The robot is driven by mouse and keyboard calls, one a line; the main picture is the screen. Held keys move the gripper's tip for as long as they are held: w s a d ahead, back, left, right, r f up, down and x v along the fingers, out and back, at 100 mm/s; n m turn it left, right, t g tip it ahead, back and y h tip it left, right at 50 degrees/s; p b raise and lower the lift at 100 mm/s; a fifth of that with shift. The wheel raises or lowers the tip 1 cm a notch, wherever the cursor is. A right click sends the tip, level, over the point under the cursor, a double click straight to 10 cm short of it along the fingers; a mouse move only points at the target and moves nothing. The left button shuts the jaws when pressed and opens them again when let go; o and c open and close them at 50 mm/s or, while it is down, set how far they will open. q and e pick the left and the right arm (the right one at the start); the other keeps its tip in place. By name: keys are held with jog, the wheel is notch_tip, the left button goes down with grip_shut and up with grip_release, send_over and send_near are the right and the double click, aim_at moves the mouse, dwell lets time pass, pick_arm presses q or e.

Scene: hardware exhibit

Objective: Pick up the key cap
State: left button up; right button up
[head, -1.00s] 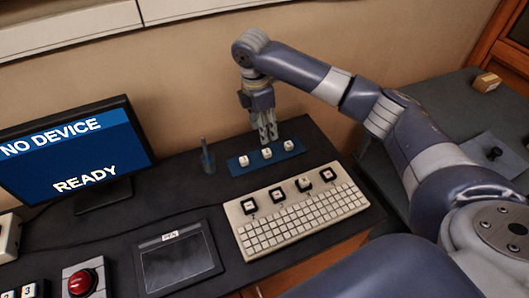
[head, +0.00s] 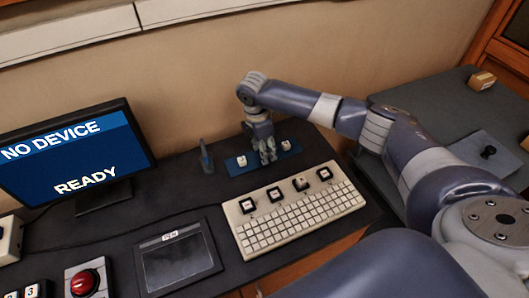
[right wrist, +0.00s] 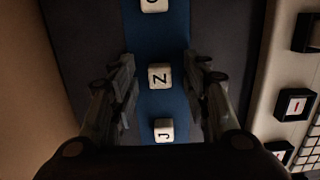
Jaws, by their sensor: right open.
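White key caps stand in a row on a blue strip (head: 262,164) behind the keyboard. In the head view I see the left cap (head: 242,160) and the right cap (head: 286,145); my gripper hides the middle one. My right gripper (head: 267,156) points down over the strip's middle. In the right wrist view its open fingers (right wrist: 160,72) are apart on either side of the cap marked Z (right wrist: 158,76), with nothing clamped. The cap marked J (right wrist: 164,129) is below it, and another cap (right wrist: 154,5) is cut off at the top edge. My left gripper is not in view.
A cream keyboard (head: 300,216) with several black-framed key positions lies in front of the strip. A small upright stand (head: 206,158) is left of the strip. A monitor (head: 75,155), a tablet (head: 180,258) and a red button (head: 84,282) are further left.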

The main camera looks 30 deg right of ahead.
jog(key=c, duration=0.8)
jog(key=shift+o, duration=0.2)
